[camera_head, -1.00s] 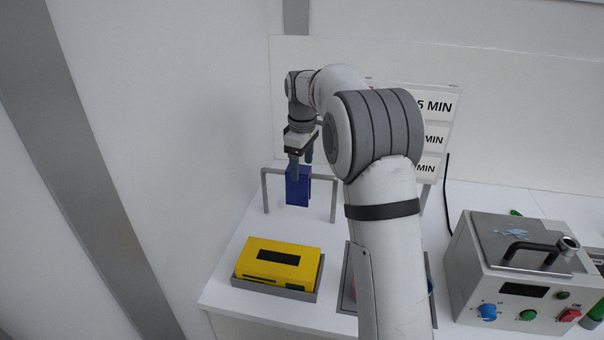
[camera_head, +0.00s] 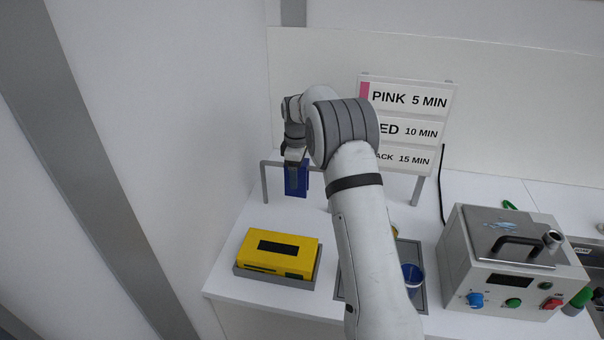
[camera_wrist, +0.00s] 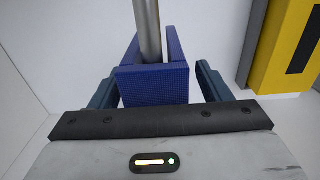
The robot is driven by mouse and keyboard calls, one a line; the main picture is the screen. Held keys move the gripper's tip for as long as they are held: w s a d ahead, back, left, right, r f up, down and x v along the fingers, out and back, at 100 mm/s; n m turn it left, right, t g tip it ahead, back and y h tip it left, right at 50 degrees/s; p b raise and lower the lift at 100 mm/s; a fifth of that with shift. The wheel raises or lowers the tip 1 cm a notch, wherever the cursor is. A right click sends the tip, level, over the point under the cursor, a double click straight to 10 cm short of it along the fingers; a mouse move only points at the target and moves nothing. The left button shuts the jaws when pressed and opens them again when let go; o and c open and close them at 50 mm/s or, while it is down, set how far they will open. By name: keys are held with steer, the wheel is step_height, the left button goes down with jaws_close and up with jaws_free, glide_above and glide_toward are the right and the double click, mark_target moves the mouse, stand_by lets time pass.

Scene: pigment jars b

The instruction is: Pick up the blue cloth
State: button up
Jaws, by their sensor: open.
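The blue cloth (camera_head: 296,180) hangs folded over the horizontal bar of a grey metal rack (camera_head: 265,184) at the back left of the white table. In the wrist view the cloth (camera_wrist: 154,86) drapes over the bar (camera_wrist: 148,30), between my two fingers. My gripper (camera_wrist: 156,88) is open, with one finger on each side of the cloth and a visible gap on the right side. In the head view my gripper (camera_head: 296,158) is at the top of the cloth, and the arm partly hides the rack.
A yellow box (camera_head: 277,253) sits in a grey tray (camera_head: 270,277) in front of the rack. A sign board (camera_head: 408,102) stands behind. A blue-rimmed jar (camera_head: 412,275) and a grey control machine (camera_head: 512,262) are on the right. A wall is close on the left.

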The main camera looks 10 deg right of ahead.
steer(key=shift+f, duration=0.1)
steer(key=c, duration=1.1)
